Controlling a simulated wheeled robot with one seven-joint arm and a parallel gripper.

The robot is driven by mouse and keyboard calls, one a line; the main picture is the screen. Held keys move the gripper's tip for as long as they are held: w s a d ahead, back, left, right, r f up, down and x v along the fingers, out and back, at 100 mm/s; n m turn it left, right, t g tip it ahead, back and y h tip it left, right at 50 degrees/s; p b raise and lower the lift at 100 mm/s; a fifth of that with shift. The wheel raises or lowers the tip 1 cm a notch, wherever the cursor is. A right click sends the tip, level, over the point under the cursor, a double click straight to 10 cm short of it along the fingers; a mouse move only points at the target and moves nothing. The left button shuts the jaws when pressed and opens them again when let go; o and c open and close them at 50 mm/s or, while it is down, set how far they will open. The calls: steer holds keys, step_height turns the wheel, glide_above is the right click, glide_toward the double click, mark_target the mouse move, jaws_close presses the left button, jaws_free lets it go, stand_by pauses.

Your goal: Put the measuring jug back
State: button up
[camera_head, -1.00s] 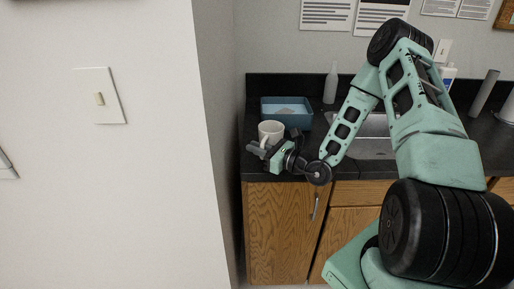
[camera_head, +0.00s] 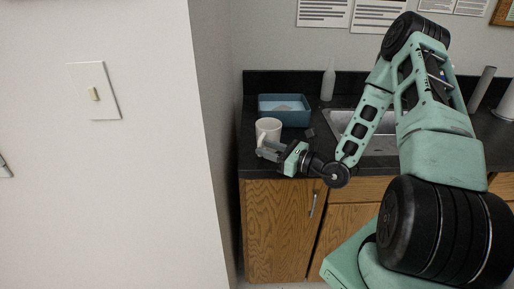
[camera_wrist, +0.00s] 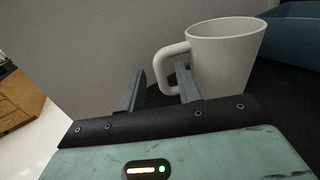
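The jug (camera_head: 268,128) is white and looks like a plain mug with a handle. It stands upright on the dark counter, just in front of the blue tub. My gripper (camera_head: 267,151) is low in front of it. In the wrist view the jug (camera_wrist: 228,60) is at the upper right, with its handle (camera_wrist: 163,68) toward my gripper (camera_wrist: 160,85). The two fingers are apart, and the handle shows partly between and beyond them. The right finger overlaps the handle's lower end in the picture. I cannot tell whether anything touches.
The blue tub (camera_head: 284,118) sits behind the jug, with something pale inside. A white bottle (camera_head: 328,80) stands against the backsplash. The sink (camera_head: 375,142) is to the right, partly behind my arm. A wall corner (camera_head: 215,130) stands close on the left.

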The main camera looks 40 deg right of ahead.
steer(key=b+v, duration=0.1)
steer(key=v, duration=0.6)
steer(key=s+a+r+n+g+y, duration=0.2)
steer(key=a+n+g+y, duration=0.1)
steer(key=a+n+g, duration=0.3)
steer(key=s+a+r+n+g+y, duration=0.2)
steer(key=a+n+g, duration=0.15)
steer(key=a, duration=0.45)
steer(key=s+a+r+n+g+y, duration=0.2)
steer(key=a+n+g+y, duration=0.15)
steer(key=a+n, duration=0.2)
steer(key=s+a+r+n+g+h, duration=0.1)
steer(key=s+a+n+h, duration=0.3)
steer(key=s+n+h, duration=0.3)
steer(key=s+a+r+n+g+h, duration=0.2)
steer(key=s+a+n+h, duration=0.3)
steer(key=n, duration=1.2)
steer(key=s+h, duration=0.2)
steer(key=h, duration=0.1)
steer(key=shift+s+a+r, duration=0.15)
steer(key=shift+a+r, duration=0.05)
steer(key=shift+a, duration=0.1)
